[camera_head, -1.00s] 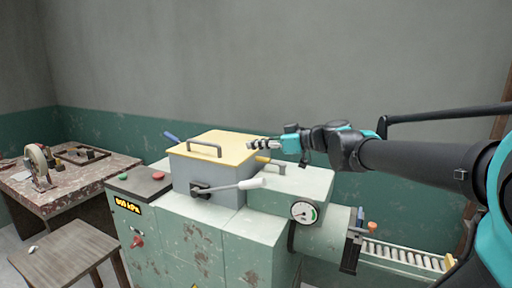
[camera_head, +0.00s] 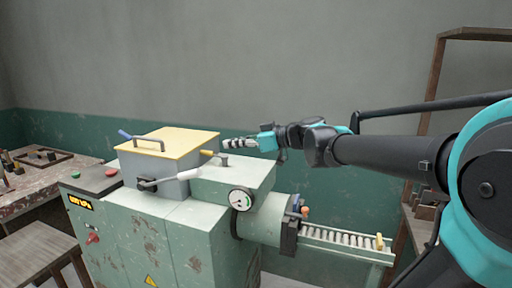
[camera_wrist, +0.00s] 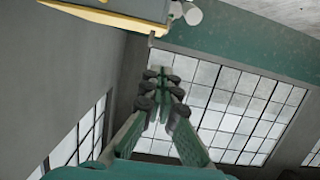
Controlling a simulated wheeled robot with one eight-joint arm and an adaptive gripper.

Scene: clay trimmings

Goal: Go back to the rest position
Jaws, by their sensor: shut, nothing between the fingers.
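My gripper (camera_head: 228,143) is at the end of my arm, which reaches in from the right in the head view. It is shut and empty, above the green machine (camera_head: 195,222) and just right of the yellow-lidded grey box (camera_head: 170,150). In the wrist view my gripper's fingers (camera_wrist: 160,75) meet at their tips with nothing between them. The edge of the yellow lid (camera_wrist: 105,15) shows at the top of that view.
A lever with a white handle (camera_head: 181,172) juts from the box front. A gauge (camera_head: 240,199) and a roller conveyor (camera_head: 345,241) are at the machine's right. A wooden shelf (camera_head: 432,90) stands at the right. A worn table (camera_head: 70,183) and a stool (camera_head: 35,256) are at the left.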

